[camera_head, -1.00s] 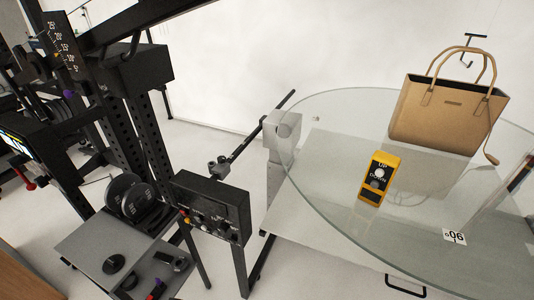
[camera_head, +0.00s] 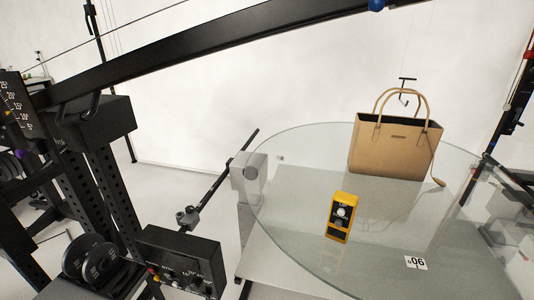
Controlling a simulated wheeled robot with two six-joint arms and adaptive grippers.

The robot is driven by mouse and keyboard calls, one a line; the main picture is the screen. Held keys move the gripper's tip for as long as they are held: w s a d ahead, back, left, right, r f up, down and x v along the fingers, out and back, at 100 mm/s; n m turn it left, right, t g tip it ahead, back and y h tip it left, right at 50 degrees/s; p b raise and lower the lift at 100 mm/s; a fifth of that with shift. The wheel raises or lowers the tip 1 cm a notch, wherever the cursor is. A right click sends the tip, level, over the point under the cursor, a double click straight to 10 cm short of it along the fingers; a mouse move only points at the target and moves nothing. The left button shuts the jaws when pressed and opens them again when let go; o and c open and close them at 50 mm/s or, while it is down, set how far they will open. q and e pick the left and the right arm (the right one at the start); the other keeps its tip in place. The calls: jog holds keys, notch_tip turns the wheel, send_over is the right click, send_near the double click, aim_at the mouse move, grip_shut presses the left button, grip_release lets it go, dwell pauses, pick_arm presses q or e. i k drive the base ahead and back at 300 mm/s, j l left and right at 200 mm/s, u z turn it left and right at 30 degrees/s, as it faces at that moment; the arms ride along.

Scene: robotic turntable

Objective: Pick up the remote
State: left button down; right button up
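A yellow box with a black face and a round white part (camera_head: 341,217), which looks like the remote, is on the round glass turntable (camera_head: 290,185). It stands upright or nearly so, left of the middle of the glass. Nothing touches it and its front is in plain view. Neither of my grippers is in view.
A tan handbag (camera_head: 390,148) stands behind and right of the yellow box. A numbered card (camera_head: 416,262) is near the front. A black control box (camera_head: 180,262), weight plates (camera_head: 95,258) and a dark rack stand at left. The glass around the yellow box is clear.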

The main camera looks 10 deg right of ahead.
aim_at(348, 202)
jog(key=k+l+z, duration=0.15)
jog(key=l+z, duration=0.15)
jog(key=l, duration=0.6)
jog(key=l+z, duration=0.3)
jog(key=l, duration=0.6)
